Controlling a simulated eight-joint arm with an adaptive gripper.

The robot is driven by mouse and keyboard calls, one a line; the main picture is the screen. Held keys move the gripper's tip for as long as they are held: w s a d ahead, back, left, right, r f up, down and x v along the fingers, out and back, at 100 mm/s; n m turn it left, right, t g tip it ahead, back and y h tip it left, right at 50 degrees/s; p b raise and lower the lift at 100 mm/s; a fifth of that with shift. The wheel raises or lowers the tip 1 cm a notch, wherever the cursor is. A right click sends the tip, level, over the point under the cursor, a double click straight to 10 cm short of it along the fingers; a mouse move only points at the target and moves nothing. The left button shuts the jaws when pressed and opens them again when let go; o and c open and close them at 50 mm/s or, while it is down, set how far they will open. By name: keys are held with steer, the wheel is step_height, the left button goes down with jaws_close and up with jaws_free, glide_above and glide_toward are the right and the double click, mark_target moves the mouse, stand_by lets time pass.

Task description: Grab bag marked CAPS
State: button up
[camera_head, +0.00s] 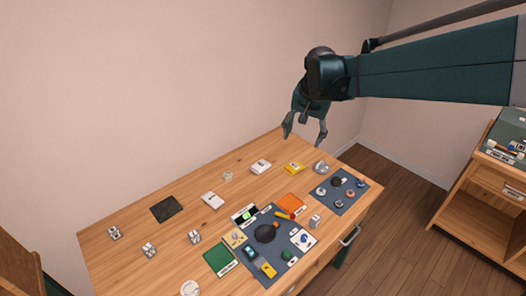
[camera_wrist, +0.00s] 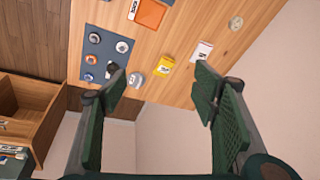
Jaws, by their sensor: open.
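I cannot read the word CAPS on anything in either view, so I cannot tell which item is the marked bag. Small packet-like items on the table are a yellow one (camera_head: 294,168), a white one (camera_head: 261,166) beside it, and another white one (camera_head: 212,200) nearer the middle. In the wrist view, the yellow packet (camera_wrist: 166,65) and a white packet (camera_wrist: 202,50) lie beyond the fingertips. My gripper (camera_head: 305,138) is open and empty, above the table's far right end. Its fingers also show in the wrist view (camera_wrist: 160,92), apart from every item.
A grey mat (camera_head: 347,203) with several small round items lies at the table's right end, a silver round object (camera_head: 321,167) beside it. A larger grey mat (camera_head: 285,266) is crowded with items. A dark square (camera_head: 167,208) lies left. A wooden shelf (camera_head: 491,190) stands right.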

steer(key=w+a+f+m+g, duration=0.2)
steer(key=w+a+f, duration=0.6)
steer(key=w+f, duration=0.3)
steer(key=m+g, duration=0.1)
steer(key=m, duration=0.1)
glide_above(259, 165)
steer(key=shift+h, duration=0.3)
steer(key=f, duration=1.4)
steer(key=shift+s+d+f, duration=0.15)
steer(key=shift+d, duration=0.05)
steer(key=shift+a+f, duration=0.2)
steer(key=shift+f, duration=0.3)
steer(key=shift+f, duration=1.25)
steer(key=shift+f, duration=0.15)
steer(key=shift+f+b, duration=0.4)
steer(key=shift+f, duration=2.05)
